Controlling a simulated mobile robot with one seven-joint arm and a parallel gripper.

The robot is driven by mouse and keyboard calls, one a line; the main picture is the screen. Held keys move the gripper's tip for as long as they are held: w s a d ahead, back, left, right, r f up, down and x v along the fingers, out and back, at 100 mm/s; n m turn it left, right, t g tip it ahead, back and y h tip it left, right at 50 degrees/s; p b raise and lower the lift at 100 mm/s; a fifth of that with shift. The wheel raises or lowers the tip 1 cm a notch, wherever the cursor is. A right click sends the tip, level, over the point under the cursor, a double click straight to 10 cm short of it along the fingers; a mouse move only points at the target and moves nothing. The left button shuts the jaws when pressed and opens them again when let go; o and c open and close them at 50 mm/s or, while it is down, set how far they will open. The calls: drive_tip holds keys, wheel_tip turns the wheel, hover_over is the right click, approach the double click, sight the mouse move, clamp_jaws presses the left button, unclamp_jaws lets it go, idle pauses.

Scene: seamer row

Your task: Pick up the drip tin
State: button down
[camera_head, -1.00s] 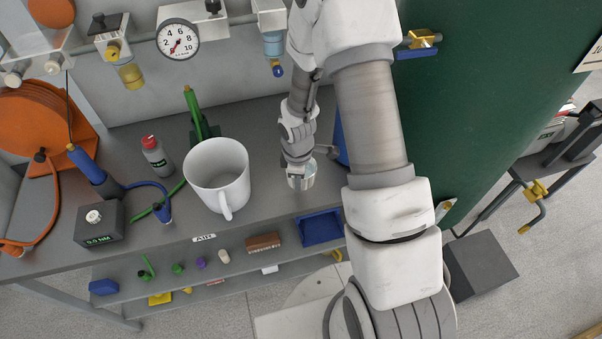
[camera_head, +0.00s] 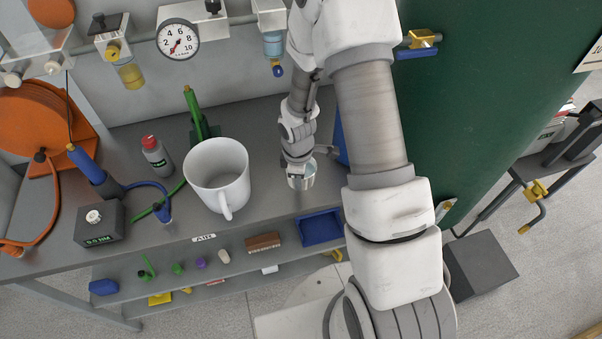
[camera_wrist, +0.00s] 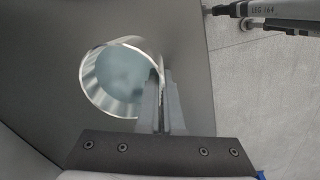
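The drip tin (camera_head: 303,181) is a small, open, shiny metal cup standing near the front edge of the grey bench, to the right of the white mug. In the wrist view the tin (camera_wrist: 104,92) shows from above, with a pale blue-grey inside. My gripper (camera_head: 298,168) reaches down to the tin. In the wrist view the fingers of my gripper (camera_wrist: 162,84) are close together with the tin's right wall between them, one finger inside and one outside. It looks shut on that wall. My wrist hides part of the tin in the head view.
The white mug (camera_head: 217,174) stands left of the tin. A grey bottle with a red cap (camera_head: 156,156) and a green tool (camera_head: 196,118) are behind it. A blue tray (camera_head: 320,228) is on the shelf below. A green cabinet wall (camera_head: 470,110) rises on the right.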

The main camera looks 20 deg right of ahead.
drive_tip(key=shift+r, duration=0.1)
drive_tip(key=shift+r+p, duration=0.3)
drive_tip(key=shift+r, duration=4.45)
drive_tip(key=r+m, duration=0.1)
drive_tip(key=m, duration=0.3)
drive_tip(key=w+m, duration=0.1)
drive_tip(key=m, duration=0.4)
drive_tip(key=r+m, duration=0.1)
drive_tip(key=m, duration=0.3)
drive_tip(key=shift+w+d+r+m+g, duration=0.2)
drive_tip(key=shift+d+r+m+g, duration=0.1)
drive_tip(key=shift+d+r+g, duration=0.1)
